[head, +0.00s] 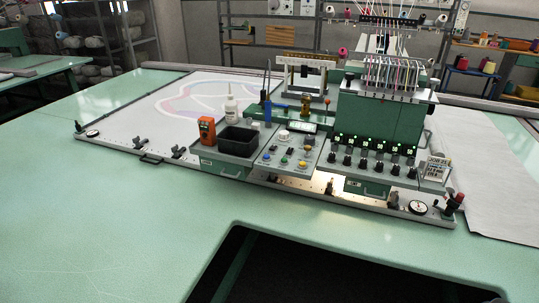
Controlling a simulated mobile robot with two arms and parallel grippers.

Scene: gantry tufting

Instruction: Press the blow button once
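The green tufting machine (378,125) stands on the large green table. The labels are too small to read, so I cannot tell which button is the blow button. Neither of my grippers is in view.
A black tray (239,141), an orange device (207,131) and a white bottle (230,110) stand left of the panel. A row of black knobs (362,162) is to its right. The table's left front (120,220) is clear; a dark cutout (300,270) opens in front.

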